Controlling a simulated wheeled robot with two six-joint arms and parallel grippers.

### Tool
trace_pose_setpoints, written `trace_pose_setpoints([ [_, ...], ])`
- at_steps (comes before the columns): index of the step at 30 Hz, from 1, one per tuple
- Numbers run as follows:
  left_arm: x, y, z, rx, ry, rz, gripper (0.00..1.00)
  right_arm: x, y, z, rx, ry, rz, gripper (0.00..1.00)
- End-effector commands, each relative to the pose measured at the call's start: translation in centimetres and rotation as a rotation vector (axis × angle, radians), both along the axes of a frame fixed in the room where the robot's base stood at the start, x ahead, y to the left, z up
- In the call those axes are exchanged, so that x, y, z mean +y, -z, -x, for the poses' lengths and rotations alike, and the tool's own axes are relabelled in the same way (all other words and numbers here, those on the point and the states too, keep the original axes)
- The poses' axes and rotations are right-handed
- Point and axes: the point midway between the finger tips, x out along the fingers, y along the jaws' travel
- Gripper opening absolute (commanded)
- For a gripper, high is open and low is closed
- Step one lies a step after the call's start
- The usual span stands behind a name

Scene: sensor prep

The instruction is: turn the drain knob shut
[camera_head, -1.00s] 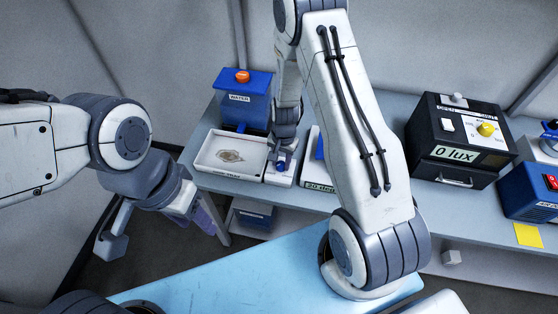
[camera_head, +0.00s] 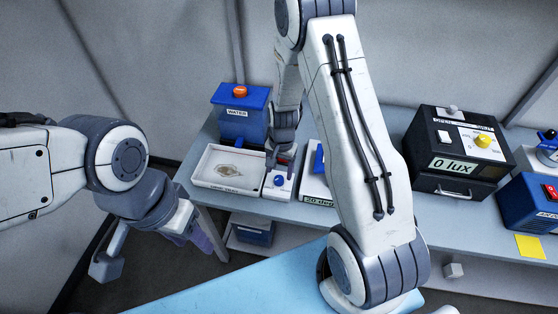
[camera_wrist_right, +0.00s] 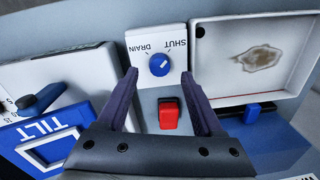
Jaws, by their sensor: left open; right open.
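The drain knob (camera_wrist_right: 159,65) is a round blue knob on a white plate (camera_wrist_right: 143,38) marked DRAIN and SHUT, upside down in the right wrist view. Its pale pointer mark slants to the upper right, toward the SHUT word. In the head view the knob (camera_head: 279,181) sits just right of the white tray. My right gripper (camera_wrist_right: 159,75) is open, its dark fingers apart on either side of the knob's near side; nothing is between them. In the head view my right gripper (camera_head: 281,163) is just behind the knob. My left gripper (camera_head: 197,237) is open, away from the bench at lower left.
A white tray (camera_head: 210,154) with a brown stain lies left of the knob. A blue WATER box (camera_head: 242,122) stands behind. A red switch (camera_wrist_right: 168,113) is near the knob. A blue TILT part (camera_wrist_right: 45,142) is beside it. A black lux box (camera_head: 428,150) stands right.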

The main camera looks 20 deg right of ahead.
Motion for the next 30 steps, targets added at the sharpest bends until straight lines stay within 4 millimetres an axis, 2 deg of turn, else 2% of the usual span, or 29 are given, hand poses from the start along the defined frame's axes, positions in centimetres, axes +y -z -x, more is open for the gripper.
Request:
trace_pose_setpoints([
  [6,0.0,1.1,0.0,0.000,-0.002,0.000,0.50,-0.1,-3.9,0.0,-0.004,-0.002,0.001,0.69],
  [12,0.0,1.4,0.0,0.000,-0.002,0.000,0.50,-0.1,-6.2,0.1,-0.001,-0.001,-0.001,0.69],
  [30,0.0,1.4,0.0,0.000,-0.002,0.000,0.50,-0.1,-6.8,0.2,0.003,-0.004,0.000,0.69],
])
